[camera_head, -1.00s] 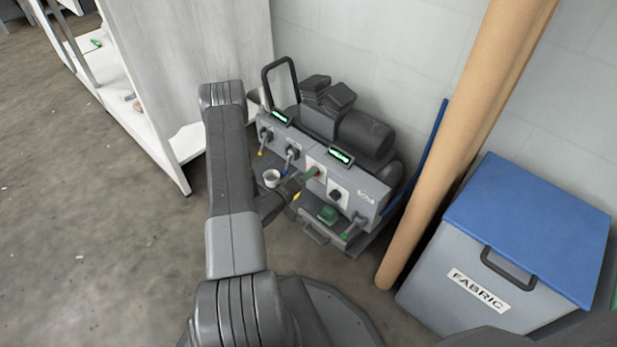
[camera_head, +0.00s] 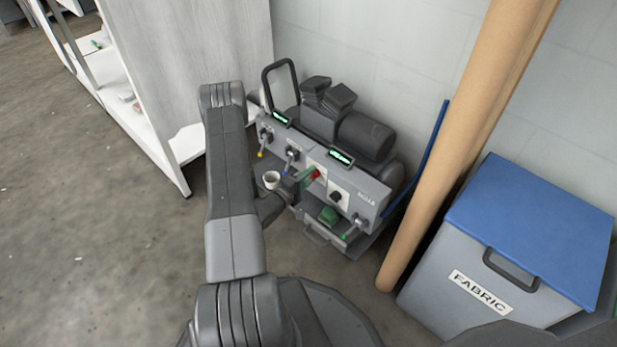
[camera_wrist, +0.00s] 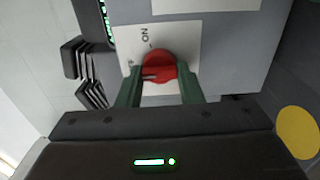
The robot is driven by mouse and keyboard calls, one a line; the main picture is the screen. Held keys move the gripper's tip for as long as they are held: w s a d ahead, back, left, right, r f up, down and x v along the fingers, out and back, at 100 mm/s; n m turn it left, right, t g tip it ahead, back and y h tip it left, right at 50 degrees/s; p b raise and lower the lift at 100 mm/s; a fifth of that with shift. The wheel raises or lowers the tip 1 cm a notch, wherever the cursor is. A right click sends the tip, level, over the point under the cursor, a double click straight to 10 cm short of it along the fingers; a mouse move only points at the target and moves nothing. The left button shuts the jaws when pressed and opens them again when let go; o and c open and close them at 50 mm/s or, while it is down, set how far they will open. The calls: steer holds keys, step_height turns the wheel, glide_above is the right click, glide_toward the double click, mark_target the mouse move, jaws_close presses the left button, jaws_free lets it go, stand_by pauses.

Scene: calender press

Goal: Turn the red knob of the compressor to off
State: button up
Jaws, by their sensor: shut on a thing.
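The compressor (camera_head: 362,193) is a grey machine with a dark motor on top, standing by the wall in the head view. Its red knob (camera_head: 316,174) sits on a white plate on the front panel. In the wrist view the red knob (camera_wrist: 158,66) is round with a raised grip bar and a pale mark toward the left.
Other valves and a black knob (camera_head: 336,196) sit close by on the panel. A tall cardboard tube (camera_head: 455,150) and a blue-lidded FABRIC bin (camera_head: 530,230) stand to the right. A white shelf unit (camera_head: 205,60) is at the left. Open floor lies at lower left.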

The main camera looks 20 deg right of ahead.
steer(key=o, duration=1)
steer(key=shift+a, duration=0.15)
steer(key=p+v, duration=0.3)
steer(key=v, duration=1)
steer(key=shift+s+a+f+p, duration=0.1)
steer(key=shift+s+a+p, duration=0.15)
steer(key=shift+p, duration=0.15)
steer(key=shift+w+d, duration=0.1)
steer(key=b+x, duration=0.3)
steer(key=x, duration=1)
steer(key=shift+w+d+b, duration=0.15)
steer(key=shift+d+b, duration=0.15)
steer(key=shift+b, duration=0.1)
steer(key=shift+a, duration=0.1)
